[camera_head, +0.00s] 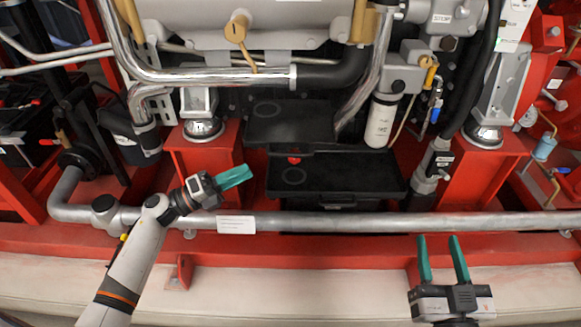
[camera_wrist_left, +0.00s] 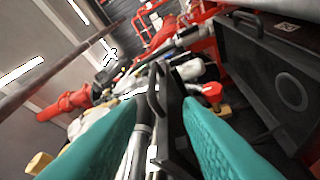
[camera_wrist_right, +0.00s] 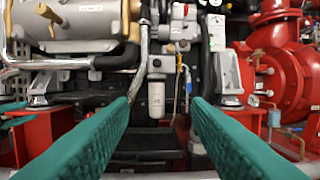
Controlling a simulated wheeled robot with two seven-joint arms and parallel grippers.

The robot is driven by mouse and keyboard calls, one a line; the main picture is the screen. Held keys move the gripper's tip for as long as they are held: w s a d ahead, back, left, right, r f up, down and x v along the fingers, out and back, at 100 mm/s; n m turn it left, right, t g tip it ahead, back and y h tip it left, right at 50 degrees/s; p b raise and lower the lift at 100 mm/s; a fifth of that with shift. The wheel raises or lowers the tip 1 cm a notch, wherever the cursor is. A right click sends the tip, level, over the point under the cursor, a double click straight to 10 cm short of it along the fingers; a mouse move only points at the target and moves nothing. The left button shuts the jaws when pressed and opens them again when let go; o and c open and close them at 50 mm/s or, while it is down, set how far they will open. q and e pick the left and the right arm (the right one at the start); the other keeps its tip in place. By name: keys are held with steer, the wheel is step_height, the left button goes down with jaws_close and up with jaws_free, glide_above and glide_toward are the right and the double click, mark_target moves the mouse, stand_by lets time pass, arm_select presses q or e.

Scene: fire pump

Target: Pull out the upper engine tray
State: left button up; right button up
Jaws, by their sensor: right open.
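The upper engine tray (camera_head: 290,122) is a flat black tray with a round mark, under the engine above the lower black tray (camera_head: 345,172). My left gripper (camera_head: 250,174) is just left of and in front of the trays, open, fingers pointing right. In the left wrist view, the upper tray's handle (camera_wrist_left: 154,92) appears edge-on between the spread fingers; I see no contact. The lower tray (camera_wrist_left: 265,75) shows its top and handle on the right there. My right gripper (camera_head: 440,245) is open and empty at lower right, in front of the silver pipe.
A horizontal silver pipe (camera_head: 350,221) runs across the front below the trays. Red pedestals (camera_head: 200,155) stand on both sides. A white filter canister (camera_head: 380,122) hangs right of the upper tray. The pale floor (camera_head: 300,285) in front is clear.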

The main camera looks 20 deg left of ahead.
mark_target(288, 153)
arm_select(q)
steer(key=w+d+r, duration=0.1)
steer(key=w+d, duration=0.1)
steer(key=d, duration=0.1)
steer(key=w+d+r+m+b, duration=0.1)
steer(key=w+d, duration=0.1)
steer(key=d, duration=0.1)
steer(key=w+d+r+m+g, duration=0.1)
steer(key=w+d, duration=0.1)
steer(key=d, duration=0.1)
steer(key=shift+h, duration=0.4)
steer(key=shift+w+d+r, duration=0.15)
steer(key=shift+w+d, duration=0.15)
steer(key=shift+d, duration=0.15)
arm_select(e)
step_height(288, 153, up, 7)
steer(key=s+t+y, duration=0.1)
steer(key=s+t, duration=0.1)
steer(key=t, duration=0.2)
steer(key=shift+s+y, duration=0.25)
steer(key=shift+y, duration=0.05)
arm_select(q)
jaws_close()
arm_select(e)
steer(key=shift+f, duration=0.1)
